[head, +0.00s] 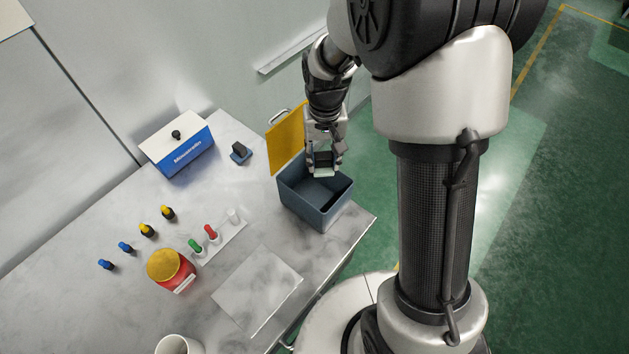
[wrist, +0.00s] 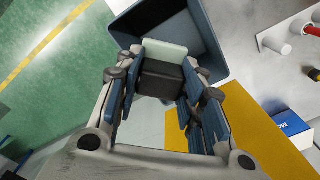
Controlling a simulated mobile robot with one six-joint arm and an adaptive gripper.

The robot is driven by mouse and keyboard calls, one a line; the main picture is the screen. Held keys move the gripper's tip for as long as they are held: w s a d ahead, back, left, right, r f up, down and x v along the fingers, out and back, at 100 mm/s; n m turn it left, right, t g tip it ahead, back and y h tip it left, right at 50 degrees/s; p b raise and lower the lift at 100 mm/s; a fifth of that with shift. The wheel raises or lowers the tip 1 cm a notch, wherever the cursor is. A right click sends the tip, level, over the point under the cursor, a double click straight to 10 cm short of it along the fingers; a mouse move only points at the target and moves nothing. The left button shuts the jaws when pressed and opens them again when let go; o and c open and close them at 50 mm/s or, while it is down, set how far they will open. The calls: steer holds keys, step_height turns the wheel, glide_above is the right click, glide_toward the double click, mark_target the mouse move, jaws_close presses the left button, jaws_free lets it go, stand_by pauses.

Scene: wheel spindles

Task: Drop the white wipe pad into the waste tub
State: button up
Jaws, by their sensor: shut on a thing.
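The waste tub (head: 299,206) is a blue-grey open box near the table's right edge, with its yellow lid (head: 285,142) swung up at the back. My gripper (head: 323,168) is over the tub's opening, pointing down. Its fingers are shut on the white wipe pad (head: 324,175), a pale slab with a dark block between the fingers. In the wrist view, my gripper (wrist: 160,80) holds the pad (wrist: 165,48) in front of the tub (wrist: 208,45). I cannot tell whether the pad is below the tub's rim.
On the marble table (head: 215,325) stand a blue box with a white lid (head: 178,152), a small dark block (head: 240,153), a red jar with a yellow lid (head: 172,269) and a white cup (head: 179,345). Several coloured pegs stand nearby. A flat pale sheet (head: 257,290) lies in front.

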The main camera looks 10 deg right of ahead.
steer(key=shift+s+a+f+b, duration=0.15)
steer(key=shift+s+f+b, duration=0.1)
steer(key=shift+f+b, duration=0.25)
step_height(320, 180, down, 5)
steer(key=b, duration=0.3)
steer(key=shift+r, duration=0.1)
steer(key=o, duration=1)
steer(key=shift+r, duration=0.1)
step_height(320, 180, up, 12)
steer(key=shift+f, duration=0.1)
